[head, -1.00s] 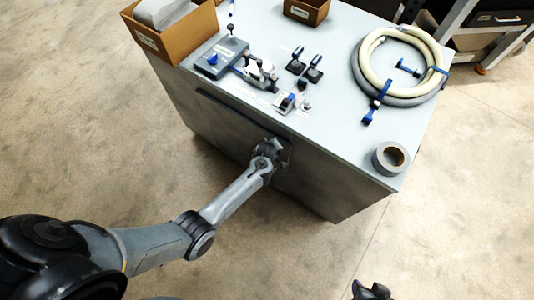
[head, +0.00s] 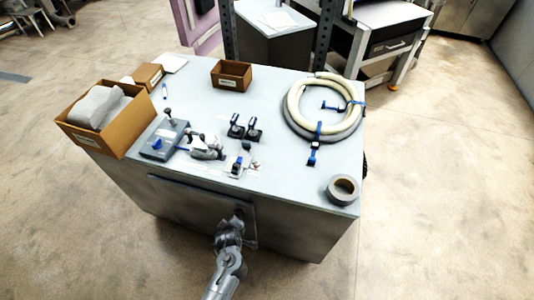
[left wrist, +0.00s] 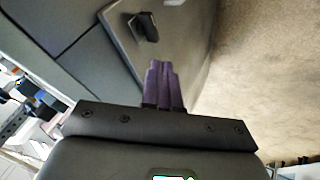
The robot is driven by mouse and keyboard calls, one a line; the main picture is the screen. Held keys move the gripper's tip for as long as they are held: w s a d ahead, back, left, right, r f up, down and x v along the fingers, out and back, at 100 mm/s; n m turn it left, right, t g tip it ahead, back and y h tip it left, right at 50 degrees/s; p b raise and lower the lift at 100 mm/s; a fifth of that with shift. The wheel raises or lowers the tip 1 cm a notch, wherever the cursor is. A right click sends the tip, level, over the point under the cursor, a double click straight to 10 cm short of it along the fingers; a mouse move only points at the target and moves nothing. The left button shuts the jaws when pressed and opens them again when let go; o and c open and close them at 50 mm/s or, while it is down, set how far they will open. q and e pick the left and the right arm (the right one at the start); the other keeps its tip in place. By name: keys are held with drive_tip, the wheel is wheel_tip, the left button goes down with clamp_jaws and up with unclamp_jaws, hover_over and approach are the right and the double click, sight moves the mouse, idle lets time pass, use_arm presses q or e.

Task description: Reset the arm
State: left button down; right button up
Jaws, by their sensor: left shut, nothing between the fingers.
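My left gripper (head: 238,222) is in front of the grey cabinet's front face (head: 180,205), below the tabletop edge. In the left wrist view its two dark fingers (left wrist: 161,85) are together, with nothing between them. They point toward a grey panel (left wrist: 170,50) with a small dark handle or latch (left wrist: 143,27). The wrist view shows no clear contact with the handle; the exact gap cannot be told. My left arm comes up from the bottom of the head view. My right gripper is not in view.
The pale tabletop (head: 270,170) holds a grey device (head: 165,142), clamps (head: 243,128), a coiled hose (head: 325,105), a tape roll (head: 342,190) and cardboard boxes (head: 110,125). A workbench (head: 380,45) stands behind. Bare floor (head: 440,210) lies at the right.

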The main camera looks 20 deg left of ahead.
use_arm(q)
drive_tip(key=s+a+f+g, duration=0.1)
drive_tip(key=s+a+f, duration=0.1)
drive_tip(key=s+f, duration=0.3)
drive_tip(key=s+a+r+m+h, duration=0.1)
drive_tip(key=s+a+r+m, duration=0.25)
drive_tip(key=s+r, duration=0.45)
drive_tip(key=s+d+r+m+g+h, duration=0.1)
drive_tip(key=s+d+r+m, duration=0.2)
drive_tip(key=s+r+m, duration=0.4)
drive_tip(key=s+d+r+m+g+h, duration=0.1)
drive_tip(key=s+d+r+m, duration=0.25)
drive_tip(key=r+m, duration=0.35)
wheel_tip(320, 180, up, 16)
drive_tip(key=w+r+n+p, duration=0.1)
drive_tip(key=n+p, duration=0.1)
drive_tip(key=p, duration=1.3)
wheel_tip(320, 180, down, 76)
drive_tip(key=b, duration=7.4)
drive_tip(key=shift+r+b, duration=0.25)
drive_tip(key=shift+b, duration=0.15)
drive_tip(key=shift+d+r, duration=0.1)
